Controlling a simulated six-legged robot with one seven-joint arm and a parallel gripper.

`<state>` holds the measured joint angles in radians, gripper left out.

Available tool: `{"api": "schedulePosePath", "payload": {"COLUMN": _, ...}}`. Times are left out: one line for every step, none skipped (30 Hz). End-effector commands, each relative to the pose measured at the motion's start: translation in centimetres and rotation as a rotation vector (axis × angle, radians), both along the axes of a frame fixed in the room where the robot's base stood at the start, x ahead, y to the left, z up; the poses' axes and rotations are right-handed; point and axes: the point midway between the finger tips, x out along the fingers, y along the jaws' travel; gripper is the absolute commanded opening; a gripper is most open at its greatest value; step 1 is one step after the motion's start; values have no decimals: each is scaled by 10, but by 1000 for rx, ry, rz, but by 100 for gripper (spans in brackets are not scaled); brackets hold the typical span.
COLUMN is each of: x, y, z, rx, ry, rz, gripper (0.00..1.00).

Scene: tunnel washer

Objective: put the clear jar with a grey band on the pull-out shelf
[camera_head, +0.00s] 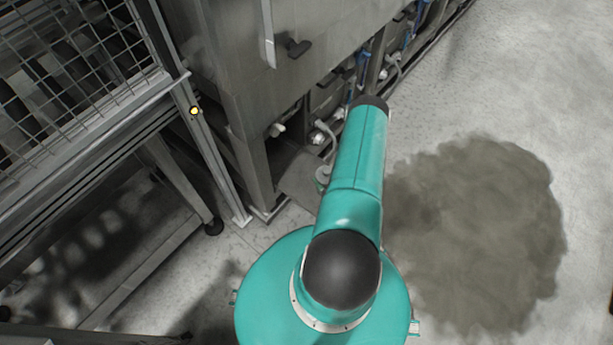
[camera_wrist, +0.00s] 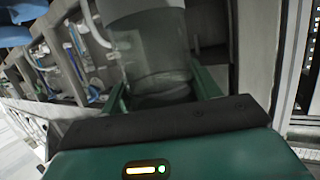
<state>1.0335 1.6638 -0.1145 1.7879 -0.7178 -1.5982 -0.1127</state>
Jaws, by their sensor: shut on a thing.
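The clear jar with a grey band (camera_wrist: 158,66) is in the wrist view, at the top centre. Its grey band crosses the upper part, and its top is cut off by the picture edge. My gripper (camera_wrist: 162,88) is shut on the jar, with one green finger on each side of the clear lower part. In the head view my arm hides the gripper. A small pale round piece shows at the arm's left edge there, but I cannot tell what it is. I cannot pick out the pull-out shelf with certainty in either view.
A grey metal machine (camera_head: 230,80) with pipes and valves (camera_head: 318,135) along its base stands beyond my arm. A wire-mesh cage frame (camera_head: 75,75) on legs is at the left. The floor at right is clear, with a dark damp-looking patch (camera_head: 480,230).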

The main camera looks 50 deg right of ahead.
Motion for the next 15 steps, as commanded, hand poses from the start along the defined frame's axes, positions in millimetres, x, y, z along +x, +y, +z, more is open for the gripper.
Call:
{"api": "schedulePosePath", "payload": {"x": -2, "y": 0, "z": -2, "rx": 0, "ry": -1, "rz": -1, "gripper": 2}}
{"api": "schedulePosePath", "payload": {"x": -2, "y": -1, "z": -3, "rx": 0, "ry": -1, "rz": -1, "gripper": 2}}
{"api": "schedulePosePath", "payload": {"x": 1, "y": -2, "z": -5, "rx": -1, "ry": -2, "rz": -1, "gripper": 2}}
{"api": "schedulePosePath", "payload": {"x": 5, "y": -3, "z": -7, "rx": -2, "ry": -3, "rz": 0, "gripper": 2}}
{"api": "schedulePosePath", "payload": {"x": 9, "y": -4, "z": -9, "rx": -2, "ry": -3, "rz": -1, "gripper": 2}}
{"api": "schedulePosePath", "payload": {"x": 17, "y": -6, "z": -12, "rx": -2, "ry": -3, "rz": -1, "gripper": 2}}
{"api": "schedulePosePath", "payload": {"x": 22, "y": -8, "z": -15, "rx": -2, "ry": -4, "rz": 0, "gripper": 2}}
{"api": "schedulePosePath", "payload": {"x": 28, "y": -9, "z": -18, "rx": -2, "ry": -4, "rz": 1, "gripper": 2}}
{"api": "schedulePosePath", "payload": {"x": 37, "y": -11, "z": -22, "rx": -1, "ry": -4, "rz": 1, "gripper": 2}}
{"api": "schedulePosePath", "payload": {"x": 43, "y": -13, "z": -25, "rx": -1, "ry": -4, "rz": 0, "gripper": 2}}
{"api": "schedulePosePath", "payload": {"x": 49, "y": -16, "z": -28, "rx": -2, "ry": -4, "rz": 0, "gripper": 2}}
{"api": "schedulePosePath", "payload": {"x": 58, "y": -18, "z": -32, "rx": -2, "ry": -2, "rz": -1, "gripper": 2}}
{"api": "schedulePosePath", "payload": {"x": 64, "y": -20, "z": -35, "rx": -2, "ry": -2, "rz": -1, "gripper": 2}}
{"api": "schedulePosePath", "payload": {"x": 71, "y": -22, "z": -38, "rx": -2, "ry": -4, "rz": 0, "gripper": 2}}
{"api": "schedulePosePath", "payload": {"x": 80, "y": -24, "z": -42, "rx": -3, "ry": -3, "rz": 1, "gripper": 2}}
